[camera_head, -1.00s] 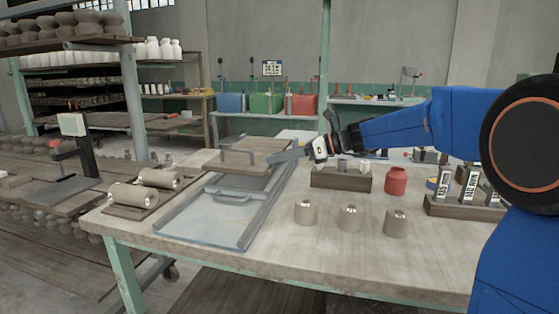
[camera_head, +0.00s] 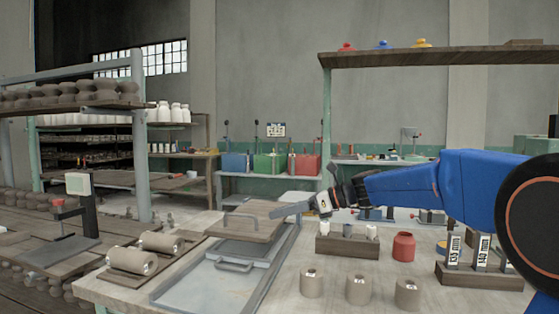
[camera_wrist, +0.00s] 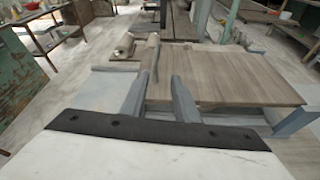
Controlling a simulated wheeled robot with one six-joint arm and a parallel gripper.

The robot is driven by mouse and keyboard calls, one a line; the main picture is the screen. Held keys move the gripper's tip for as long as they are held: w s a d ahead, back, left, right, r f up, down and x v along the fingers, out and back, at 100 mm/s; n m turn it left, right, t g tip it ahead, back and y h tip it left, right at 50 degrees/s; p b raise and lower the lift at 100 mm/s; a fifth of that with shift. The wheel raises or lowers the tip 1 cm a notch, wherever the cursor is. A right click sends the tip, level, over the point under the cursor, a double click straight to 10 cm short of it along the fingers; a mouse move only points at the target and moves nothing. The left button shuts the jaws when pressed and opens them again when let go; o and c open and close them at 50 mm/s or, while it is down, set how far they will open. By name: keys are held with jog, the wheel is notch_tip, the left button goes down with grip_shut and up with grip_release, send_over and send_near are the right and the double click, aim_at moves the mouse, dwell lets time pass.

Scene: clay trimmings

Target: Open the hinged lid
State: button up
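A wooden lid (camera_head: 238,230) with a grey bar handle (camera_head: 240,217) on top lies nearly flat over the back part of a grey metal frame (camera_head: 262,285) on the table. In the wrist view the lid's wooden top (camera_wrist: 230,75) fills the right and centre, and its handle (camera_wrist: 153,52) stands just beyond the fingertips. My gripper (camera_head: 275,213) reaches in from the right, low over the lid's right side near the handle. In the wrist view my gripper (camera_wrist: 162,75) has its fingers apart. Whether a finger touches the handle I cannot tell.
Clay rolls (camera_head: 132,260) lie on a board at left. Several clay cylinders (camera_head: 358,289), a wooden block (camera_head: 347,245) and a red jar (camera_head: 403,246) stand to the right, under my arm.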

jog(key=s+a+r, duration=0.1)
jog(key=s+r, duration=0.2)
jog(key=r, duration=1.2)
jog(key=shift+r, duration=0.4)
dwell(1.1)
jog(key=shift+a, duration=0.1)
dwell(0.3)
